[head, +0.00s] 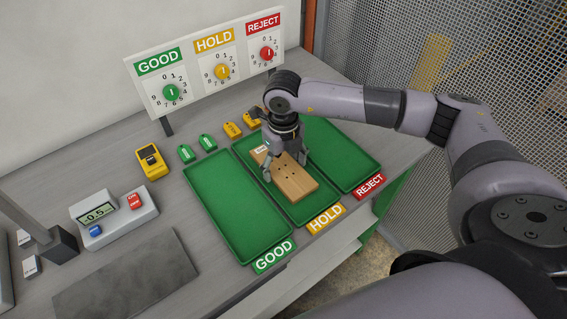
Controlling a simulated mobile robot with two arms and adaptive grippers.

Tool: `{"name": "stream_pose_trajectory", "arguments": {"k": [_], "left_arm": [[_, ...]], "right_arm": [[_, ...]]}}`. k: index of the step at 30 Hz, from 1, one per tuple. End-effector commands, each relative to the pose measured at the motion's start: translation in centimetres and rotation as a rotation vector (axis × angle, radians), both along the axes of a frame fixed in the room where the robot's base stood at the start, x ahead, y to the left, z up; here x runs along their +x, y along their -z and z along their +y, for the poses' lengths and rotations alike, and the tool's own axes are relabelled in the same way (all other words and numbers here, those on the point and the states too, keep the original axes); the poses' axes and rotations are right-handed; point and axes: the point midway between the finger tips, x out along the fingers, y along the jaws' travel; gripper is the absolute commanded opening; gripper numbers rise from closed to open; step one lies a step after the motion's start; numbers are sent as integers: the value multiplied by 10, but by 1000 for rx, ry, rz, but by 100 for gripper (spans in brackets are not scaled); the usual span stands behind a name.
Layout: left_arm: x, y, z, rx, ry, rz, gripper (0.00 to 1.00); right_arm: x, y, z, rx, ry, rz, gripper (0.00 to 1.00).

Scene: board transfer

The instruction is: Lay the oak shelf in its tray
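The oak shelf (292,184) is a light brown board with several small dark holes and a pale label at its far end. It is over the middle green tray (313,212), marked HOLD, at a slight angle to it; I cannot tell whether it rests on the tray floor or sits just above. My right gripper (285,167) points down over the board's far half, one finger at each long edge. I cannot tell whether the fingers press on it. The gripper hides part of the board. My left gripper is not in view.
The GOOD tray (237,212) on the left is empty; the REJECT tray (345,160) on the right looks empty where visible. Behind stands a dial panel (213,68). Green and yellow tags (208,142), a yellow device (151,161), a scale display (97,212) and a grey mat (128,278) lie left.

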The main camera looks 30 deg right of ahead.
Motion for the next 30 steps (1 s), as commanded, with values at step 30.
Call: {"name": "stream_pose_trajectory", "arguments": {"k": [30], "left_arm": [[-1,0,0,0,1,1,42]], "right_arm": [[1,-80,0,2,0,-4,90]]}}
